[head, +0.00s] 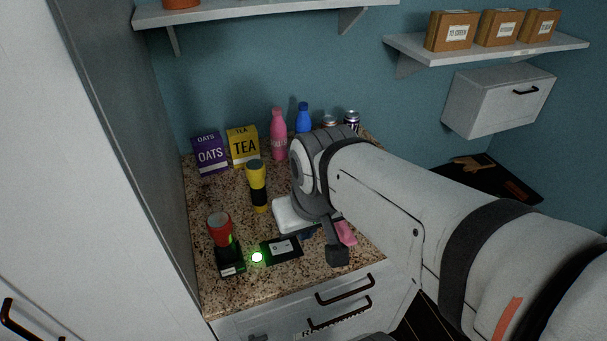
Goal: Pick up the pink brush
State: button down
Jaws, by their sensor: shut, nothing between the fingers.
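A pink object (347,233), probably the brush, lies on the granite counter (240,290) near its front right part. It is partly hidden behind my arm, so its full shape does not show. My gripper (337,257) points down in front of it, close to the counter's front edge. The gripper is shut and empty. It overlaps the pink object's left side in the picture, and I cannot tell whether they touch.
Oats (210,155), tea (243,147), a pink bottle (278,136) and a blue bottle (303,118) line the back.

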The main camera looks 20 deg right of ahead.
aim_at(346, 236)
jog(key=u, duration=0.9)
jog(key=k, duration=1.2)
jog(key=z, duration=0.85)
jog(key=i, duration=1)
jog(key=z, duration=0.05)
